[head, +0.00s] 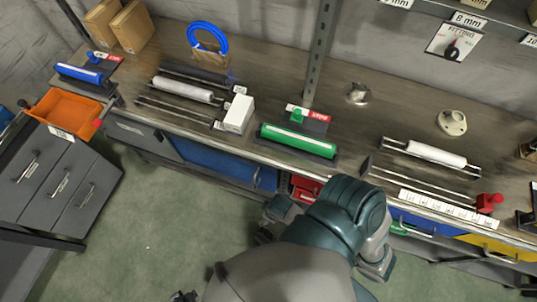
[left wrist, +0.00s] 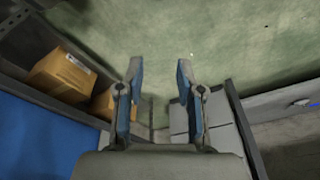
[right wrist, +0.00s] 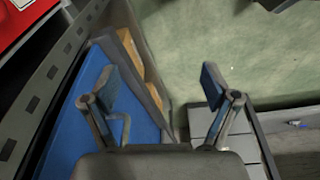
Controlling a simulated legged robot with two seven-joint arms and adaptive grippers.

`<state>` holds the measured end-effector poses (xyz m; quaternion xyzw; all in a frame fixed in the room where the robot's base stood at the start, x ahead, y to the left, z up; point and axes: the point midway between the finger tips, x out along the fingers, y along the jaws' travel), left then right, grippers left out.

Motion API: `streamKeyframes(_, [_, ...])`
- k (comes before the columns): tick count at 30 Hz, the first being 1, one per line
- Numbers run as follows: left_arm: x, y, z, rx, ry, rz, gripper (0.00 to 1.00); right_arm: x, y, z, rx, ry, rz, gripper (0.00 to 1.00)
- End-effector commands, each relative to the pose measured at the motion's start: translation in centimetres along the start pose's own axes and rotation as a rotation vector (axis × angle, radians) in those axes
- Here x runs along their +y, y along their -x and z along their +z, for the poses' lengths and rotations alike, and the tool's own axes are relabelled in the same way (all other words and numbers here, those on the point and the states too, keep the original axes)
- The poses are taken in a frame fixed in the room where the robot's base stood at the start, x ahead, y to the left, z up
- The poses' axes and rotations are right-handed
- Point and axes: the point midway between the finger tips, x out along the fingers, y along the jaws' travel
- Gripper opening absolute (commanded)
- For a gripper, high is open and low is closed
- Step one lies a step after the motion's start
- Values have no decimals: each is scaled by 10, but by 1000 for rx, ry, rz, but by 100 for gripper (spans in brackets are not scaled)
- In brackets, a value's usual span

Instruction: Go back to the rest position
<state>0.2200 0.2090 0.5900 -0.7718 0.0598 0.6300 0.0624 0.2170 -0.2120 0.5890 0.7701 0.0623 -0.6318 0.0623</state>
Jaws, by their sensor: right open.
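My left gripper (left wrist: 160,80) is open in the left wrist view, with nothing between its fingers and the green floor beyond. My right gripper (right wrist: 162,85) is open and empty in the right wrist view, its fingers wide apart above a blue panel, the floor and grey drawers. In the head view a teal and grey arm of mine covers the lower middle, in front of the bench edge. I cannot make out either pair of fingertips clearly there. On the bench lie a green cylinder (head: 298,140), a blue cylinder (head: 80,74) and white cylinders (head: 437,154), untouched by me.
The workbench (head: 270,90) runs across the back, with a metal upright (head: 320,50) on it. A white box (head: 238,115), a blue ring (head: 208,38) and a red block (head: 489,203) stand there. An orange bin (head: 65,112) sits at left. The floor (head: 150,230) is clear.

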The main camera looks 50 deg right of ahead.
Motion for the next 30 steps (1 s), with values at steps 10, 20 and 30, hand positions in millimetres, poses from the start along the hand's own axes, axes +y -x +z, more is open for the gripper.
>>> streamKeyframes(10, [3,0,5,-8,-2,5,37,-2,0,0,0,-1,-2,86])
streamKeyframes(20, [3,-24,10,-18,-7,3,37,-2,-24,6,-12,1,-4,86])
streamKeyframes(30, [6,-110,61,-47,-17,7,37,-6,-110,57,-41,12,-8,88])
